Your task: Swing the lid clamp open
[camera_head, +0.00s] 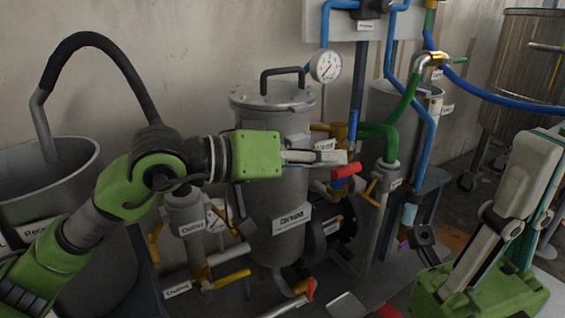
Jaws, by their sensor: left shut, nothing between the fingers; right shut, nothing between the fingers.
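The grey vessel (278,230) stands in the middle, with a round lid (270,98) and a dark arched handle (284,72) on top. The lid looks seated. A brass-yellow fitting with a lever (320,127) sits right of the vessel, below the lid; I cannot tell whether it is the lid clamp. No other clamp shows clearly. My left gripper (340,157) is shut and empty, reaching rightward across the vessel's front, its tips below the yellow fitting. Contact cannot be told. My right gripper (547,143) is shut and empty, pointing upward near the right edge.
A pressure gauge (325,66) stands behind the lid. Green pipe (381,131), blue pipe (357,85) and a red valve handle (346,171) crowd the vessel's right side. An open grey tub (75,163) stands left.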

